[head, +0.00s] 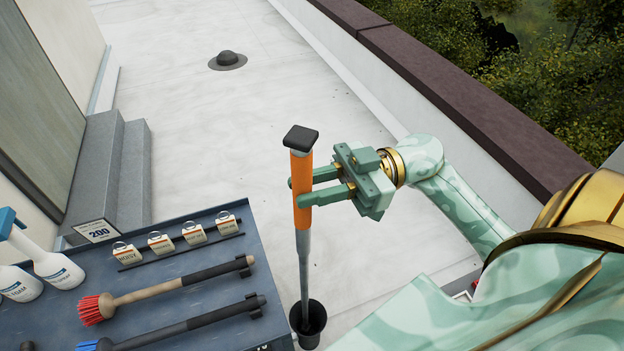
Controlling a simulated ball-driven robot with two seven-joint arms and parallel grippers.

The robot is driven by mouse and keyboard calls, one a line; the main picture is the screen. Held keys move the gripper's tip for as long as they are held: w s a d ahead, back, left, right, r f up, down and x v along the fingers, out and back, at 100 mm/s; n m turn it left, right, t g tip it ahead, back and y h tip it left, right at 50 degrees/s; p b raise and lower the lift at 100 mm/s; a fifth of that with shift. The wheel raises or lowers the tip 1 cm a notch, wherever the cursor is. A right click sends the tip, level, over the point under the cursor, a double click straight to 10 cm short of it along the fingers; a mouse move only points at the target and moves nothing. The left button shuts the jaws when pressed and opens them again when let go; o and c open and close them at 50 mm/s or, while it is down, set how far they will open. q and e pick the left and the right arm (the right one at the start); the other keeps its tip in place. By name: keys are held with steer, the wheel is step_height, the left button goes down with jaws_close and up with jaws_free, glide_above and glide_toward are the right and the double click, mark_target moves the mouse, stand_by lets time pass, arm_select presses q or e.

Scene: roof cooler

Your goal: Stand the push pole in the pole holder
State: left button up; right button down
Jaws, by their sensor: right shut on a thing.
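The push pole (304,250) is upright, with an orange grip, a black cap on top and a grey shaft. My right gripper (298,190) is shut on its orange grip, coming in from the right. The pole's lower end reaches into the mouth of a black, cup-like pole holder (315,326) beside the cart; the tip is hidden inside or behind its rim, so I cannot tell whether it rests on the bottom. My left gripper is not in view.
A blue-grey cart top (190,285) at left holds a red-bristled brush (150,293), a blue-bristled brush (180,325), spray bottles (50,265) and several small tags (160,242). A roof vent (228,60) stands far off. A parapet (450,90) runs along the right. The pale roof between is clear.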

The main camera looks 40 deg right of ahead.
steer(key=shift+f, duration=0.15)
steer(key=c, duration=1.1)
jaws_free()
steer(key=shift+c, duration=0.2)
steer(key=b+v, duration=0.3)
steer(key=v, duration=1.3)
steer(key=shift+d+b, duration=0.2)
steer(key=shift+b, duration=0.15)
